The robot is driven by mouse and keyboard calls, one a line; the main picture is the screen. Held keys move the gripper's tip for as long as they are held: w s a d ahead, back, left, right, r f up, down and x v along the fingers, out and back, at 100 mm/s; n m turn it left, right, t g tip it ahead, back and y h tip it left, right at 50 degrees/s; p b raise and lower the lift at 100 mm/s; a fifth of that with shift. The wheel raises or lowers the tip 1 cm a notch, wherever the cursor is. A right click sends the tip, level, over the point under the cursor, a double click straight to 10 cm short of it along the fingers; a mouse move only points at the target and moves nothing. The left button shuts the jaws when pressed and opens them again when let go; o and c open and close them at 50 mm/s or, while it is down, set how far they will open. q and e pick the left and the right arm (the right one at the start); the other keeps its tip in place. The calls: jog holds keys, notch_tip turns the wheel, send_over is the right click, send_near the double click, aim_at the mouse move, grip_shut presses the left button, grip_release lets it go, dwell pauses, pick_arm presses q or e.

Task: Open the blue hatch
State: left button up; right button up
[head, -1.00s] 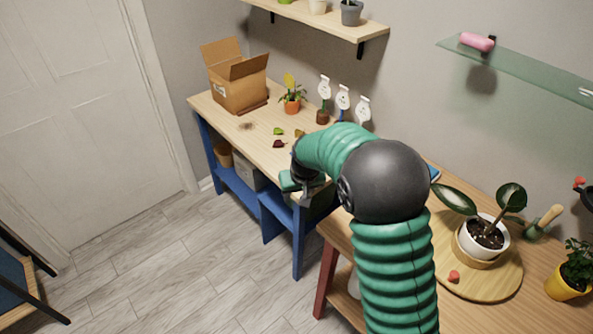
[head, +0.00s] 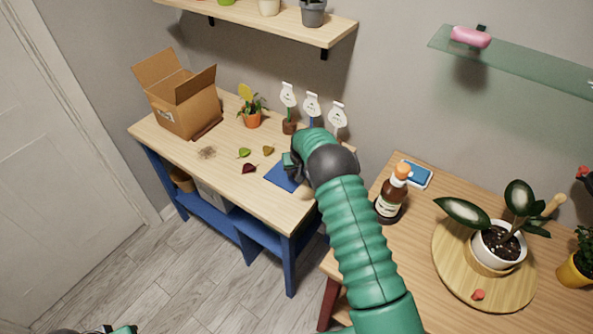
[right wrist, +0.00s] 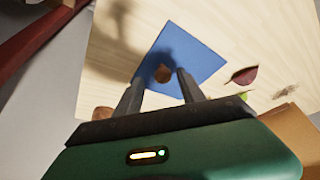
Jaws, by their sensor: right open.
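The blue hatch (head: 280,177) is a flat blue square set in the light wooden top of the blue-framed table (head: 180,146). It looks closed, lying level with the top. In the right wrist view the hatch (right wrist: 202,63) has a round brown knob (right wrist: 162,74). My right gripper (head: 290,163) is over the hatch, partly hiding it in the head view. In the wrist view the right gripper (right wrist: 160,78) is open, with the knob showing between its fingertips; contact is not visible. Part of my left gripper (head: 122,329) shows at the bottom left edge; its jaws are unclear.
A brown bottle (head: 391,196) and a plant on a round board (head: 455,277) stand on the right-hand table. A shelf (head: 270,22) hangs above.

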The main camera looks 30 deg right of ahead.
jog(key=shift+x, duration=0.85)
jog(key=shift+w+a+r, duration=0.1)
jog(key=shift+a+r, duration=0.25)
jog(key=shift+a, duration=0.1)
jog(key=shift+c, duration=1)
jog(key=shift+a+r, duration=0.1)
jog(key=c, duration=0.5)
jog(key=shift+s+d, duration=0.25)
grip_shut()
jog(key=shift+a, duration=0.1)
